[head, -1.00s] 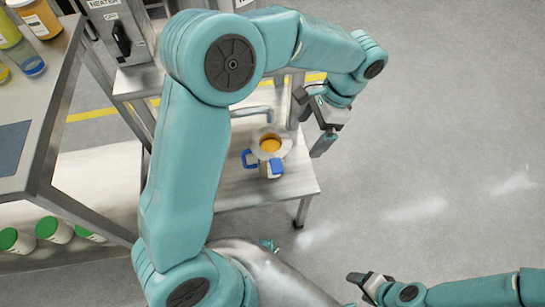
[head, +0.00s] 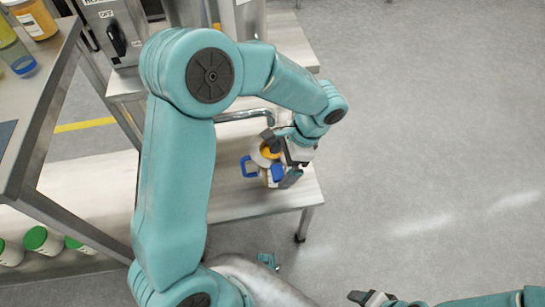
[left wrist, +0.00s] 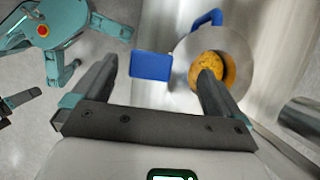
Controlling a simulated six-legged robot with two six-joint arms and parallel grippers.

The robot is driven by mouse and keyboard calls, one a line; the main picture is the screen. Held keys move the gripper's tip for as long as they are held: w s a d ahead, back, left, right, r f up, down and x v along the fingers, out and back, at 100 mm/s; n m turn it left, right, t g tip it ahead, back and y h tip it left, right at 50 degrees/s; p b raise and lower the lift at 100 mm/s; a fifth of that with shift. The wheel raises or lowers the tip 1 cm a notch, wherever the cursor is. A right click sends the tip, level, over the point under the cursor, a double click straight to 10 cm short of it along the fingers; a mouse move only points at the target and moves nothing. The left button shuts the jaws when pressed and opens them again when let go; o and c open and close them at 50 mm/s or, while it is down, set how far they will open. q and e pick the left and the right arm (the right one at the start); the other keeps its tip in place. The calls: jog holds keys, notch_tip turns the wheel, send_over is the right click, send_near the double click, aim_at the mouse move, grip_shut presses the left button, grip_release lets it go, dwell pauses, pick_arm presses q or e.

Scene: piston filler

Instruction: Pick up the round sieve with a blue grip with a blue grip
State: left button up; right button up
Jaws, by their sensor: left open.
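The round sieve (head: 257,157) is a pale metal ring with an orange middle, above the low bench. In the left wrist view the sieve (left wrist: 238,45) shows as a wide grey rim around an orange-yellow round area. A flat blue grip (left wrist: 151,65) juts from its left side. My left gripper (head: 280,159) is open over it. In the wrist view the gripper (left wrist: 157,70) has the flat grip between its spread fingers, not clamped, and the right finger overlaps the orange area. My right gripper (head: 370,299) is at the bottom edge, partly cut off; its jaws are unclear.
A blue loop handle (head: 249,167) is beside the sieve, apparently on a vessel beneath it. The low metal bench (head: 235,205) holds both. A metal pipe (head: 240,115) runs just behind. Jars stand on the left table. Open floor lies to the right.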

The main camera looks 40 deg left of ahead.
pick_arm(q)
jog(key=shift+x, duration=0.95)
jog(key=c, duration=0.9)
jog(key=shift+r, duration=0.1)
jog(key=shift+c, duration=0.2)
